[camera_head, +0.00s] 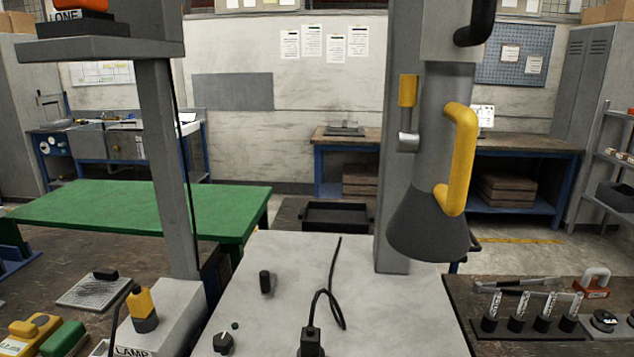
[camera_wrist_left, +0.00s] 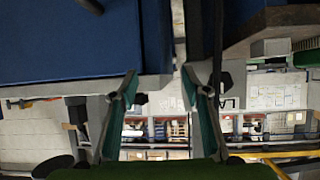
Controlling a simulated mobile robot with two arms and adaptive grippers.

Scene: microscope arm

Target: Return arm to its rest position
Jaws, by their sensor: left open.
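A grey tube with a dark cone-shaped end (camera_head: 430,220) hangs in front of a tall grey post (camera_head: 392,225) in the head view, right of the middle. A yellow handle (camera_head: 463,160) is fixed to its right side, and a small yellow-topped lever (camera_head: 408,90) shows at its upper left. The upper part of this unit is cut off by the picture's top edge. My left gripper (camera_wrist_left: 160,88) shows only in the left wrist view. Its teal-lined fingers are apart with nothing between them. My right gripper is in neither view.
A pale bench top (camera_head: 385,315) with knobs and a black cable (camera_head: 318,300) lies below the cone. A second grey post (camera_head: 165,165) stands at left. A dark rack of labelled vials (camera_head: 530,322) is at right. A blue surface (camera_wrist_left: 70,40) is close to my left gripper.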

